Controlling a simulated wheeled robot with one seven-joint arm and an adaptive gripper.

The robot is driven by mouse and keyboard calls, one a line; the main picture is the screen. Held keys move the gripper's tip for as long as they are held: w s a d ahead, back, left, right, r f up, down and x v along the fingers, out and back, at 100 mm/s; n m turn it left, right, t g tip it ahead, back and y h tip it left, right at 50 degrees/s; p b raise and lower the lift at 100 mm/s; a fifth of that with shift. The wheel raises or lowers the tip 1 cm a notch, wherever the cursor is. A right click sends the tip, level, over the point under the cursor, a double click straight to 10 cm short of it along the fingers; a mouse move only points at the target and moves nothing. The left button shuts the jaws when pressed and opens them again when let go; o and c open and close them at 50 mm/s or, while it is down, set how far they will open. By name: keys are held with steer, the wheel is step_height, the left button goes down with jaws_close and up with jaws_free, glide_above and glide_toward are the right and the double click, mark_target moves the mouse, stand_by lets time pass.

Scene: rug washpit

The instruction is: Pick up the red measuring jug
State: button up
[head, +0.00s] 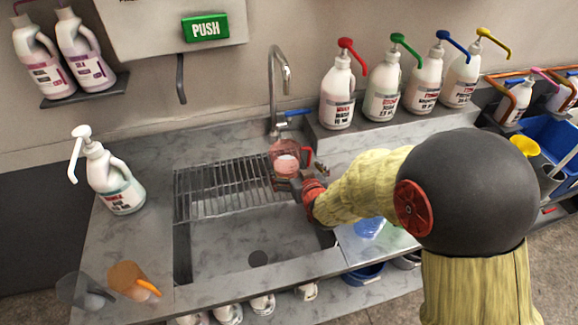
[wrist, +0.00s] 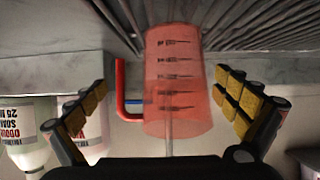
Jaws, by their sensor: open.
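The red measuring jug (head: 286,162) is translucent, with a red handle on its right, and stands at the right part of the wire rack over the sink. In the wrist view the jug (wrist: 177,85) shows dark measuring marks, with its handle on the left. My gripper (head: 297,181) is at the jug's near side in the head view, partly hiding it. In the wrist view my gripper (wrist: 160,82) is open, one finger on each side of the jug, with visible gaps. The left finger is beyond the handle.
The tap (head: 274,85) rises just behind the jug. Several pump bottles (head: 337,95) stand on the ledge at the back right. A white pump jug (head: 116,185) is on the left counter, with an orange-brown jug (head: 128,279) and a grey jug (head: 80,290) in front. The sink basin (head: 225,240) is empty.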

steer(key=x, duration=0.2)
steer(key=b+x, duration=0.1)
steer(key=shift+w+f, duration=0.25)
steer(key=shift+f, duration=0.15)
steer(key=shift+w, duration=0.3)
steer(key=shift+c, duration=0.5)
steer(key=c, duration=1.3)
